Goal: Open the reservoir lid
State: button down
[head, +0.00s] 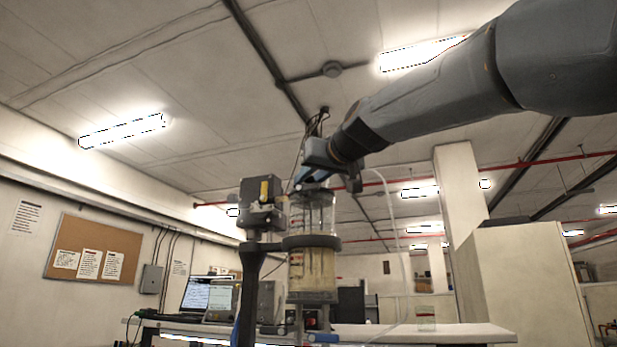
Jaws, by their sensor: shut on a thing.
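The reservoir appears to be the clear upright cylinder (313,268) in the middle of the head view. It holds a pale yellowish content in its lower part, and a dark collar (311,242) rings it. My gripper (318,182) is at the top of the cylinder, reaching in from the upper right. It is shut on what looks like the lid at the cylinder's top. The lid is mostly hidden by the gripper, and I cannot tell whether it is seated or lifted.
A dark post with a boxy device (262,207) stands close left of the cylinder. A white bench (450,333) behind carries a laptop (208,295) and a small glass container (426,318). A thin clear tube hangs right of the cylinder. A large pale cabinet (520,285) stands at right.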

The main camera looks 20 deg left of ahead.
jog(key=shift+r+p, duration=0.2)
jog(key=shift+p, duration=0.15)
jog(key=p, duration=0.2)
jog(key=m+g+p, duration=0.1)
jog(key=p, duration=0.2)
jog(key=shift+w+r+h, duration=0.25)
jog(key=shift+r+h, duration=0.15)
jog(key=m+g+p, duration=0.1)
jog(key=p, duration=0.2)
jog(key=w+m+g+h+p, duration=0.1)
jog(key=p, duration=0.3)
jog(key=shift+d+r, duration=0.1)
jog(key=shift+r, duration=0.2)
jog(key=w+m+g+p, duration=0.1)
jog(key=p, duration=0.1)
jog(key=shift+g+p, duration=0.3)
jog(key=shift+p, duration=0.05)
jog(key=shift+w+f+m+g+h+p, duration=0.1)
jog(key=shift+w+m+g+h+p, duration=0.2)
jog(key=shift+w+m+g+p, duration=0.45)
jog(key=shift+d+m+g+b, duration=0.1)
jog(key=shift+m+g+b, duration=0.2)
jog(key=shift+g, duration=0.35)
jog(key=c, duration=1.6)
grip_release()
